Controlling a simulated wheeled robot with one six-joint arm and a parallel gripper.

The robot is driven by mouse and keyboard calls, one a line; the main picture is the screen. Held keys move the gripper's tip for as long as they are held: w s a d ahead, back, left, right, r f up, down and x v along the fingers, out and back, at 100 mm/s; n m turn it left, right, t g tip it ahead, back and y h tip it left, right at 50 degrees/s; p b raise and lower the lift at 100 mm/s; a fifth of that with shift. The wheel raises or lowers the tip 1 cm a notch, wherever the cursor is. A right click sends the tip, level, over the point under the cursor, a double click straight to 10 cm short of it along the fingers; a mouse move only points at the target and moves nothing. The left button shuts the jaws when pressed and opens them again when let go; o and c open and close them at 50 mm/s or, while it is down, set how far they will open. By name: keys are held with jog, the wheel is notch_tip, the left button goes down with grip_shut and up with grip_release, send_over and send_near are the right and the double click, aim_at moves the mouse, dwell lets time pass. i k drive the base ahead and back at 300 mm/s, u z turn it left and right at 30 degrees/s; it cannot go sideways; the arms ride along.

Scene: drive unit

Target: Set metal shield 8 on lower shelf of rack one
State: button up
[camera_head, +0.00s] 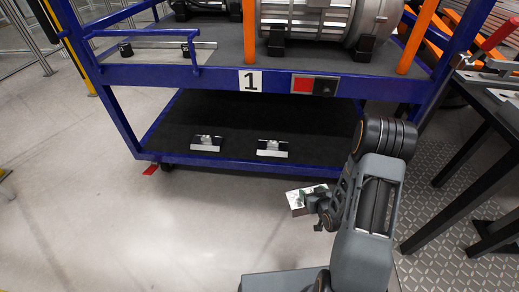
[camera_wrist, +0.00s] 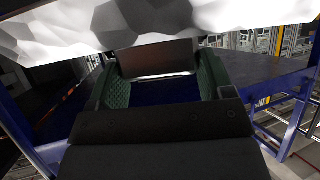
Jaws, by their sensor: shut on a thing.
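The rack with a blue frame and a "1" label (camera_head: 250,81) stands ahead. Its lower shelf (camera_head: 260,113) is dark and mostly bare. Two small silver metal pieces with dark tops sit near its front edge, one on the left (camera_head: 207,144) and one on the right (camera_head: 272,149). My gripper (camera_head: 314,201) is shut on a pale metal shield (camera_head: 296,203), held in front of the shelf's front edge. In the wrist view the shield's bright faceted surface (camera_wrist: 150,25) fills the top, with my green-padded fingers (camera_wrist: 162,85) below it. Its number cannot be read.
The upper shelf (camera_head: 150,72) carries a large metal motor (camera_head: 305,22) between orange posts. A dark table (camera_head: 490,110) stands on the right, close to my arm. The floor (camera_head: 120,225) at left is clear. The lower shelf has free room right of the two pieces.

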aim_at(323, 157)
jog(key=z, duration=0.15)
jog(key=i, duration=1.2)
jog(key=z, duration=0.45)
